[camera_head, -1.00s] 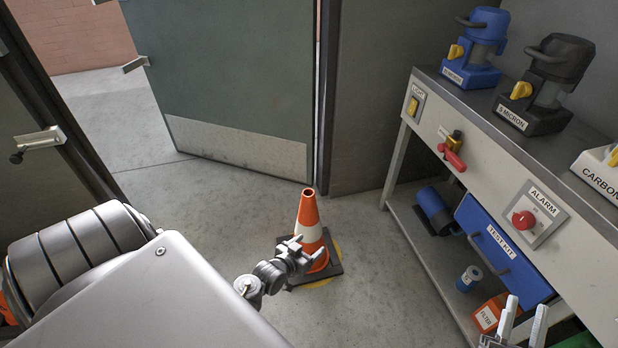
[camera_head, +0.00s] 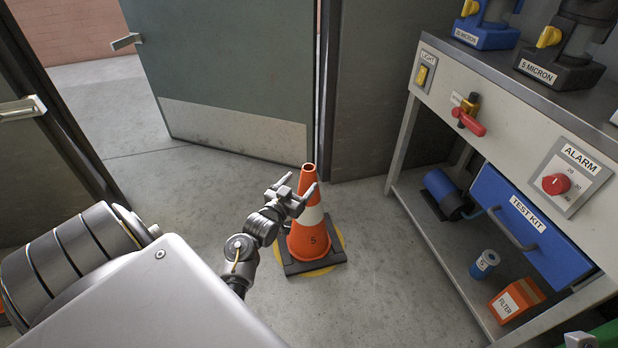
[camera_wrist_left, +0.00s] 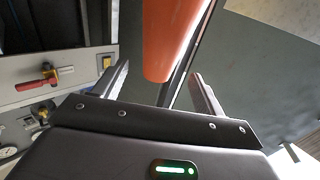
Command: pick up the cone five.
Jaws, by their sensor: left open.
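Cone five (camera_head: 312,245) is an orange traffic cone with a white band and a "5" on its lower part. It stands upright on a dark square base on the floor. My left gripper (camera_head: 297,187) is open at the upper part of the cone, near its tip. In the left wrist view the cone's orange end (camera_wrist_left: 172,45) shows between the two open fingers (camera_wrist_left: 160,76), with no clear contact. Whether it is inside the jaws or just beyond them is hard to tell.
A yellow disc (camera_head: 338,258) lies under the cone's base. A grey door (camera_head: 225,75) stands behind it.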

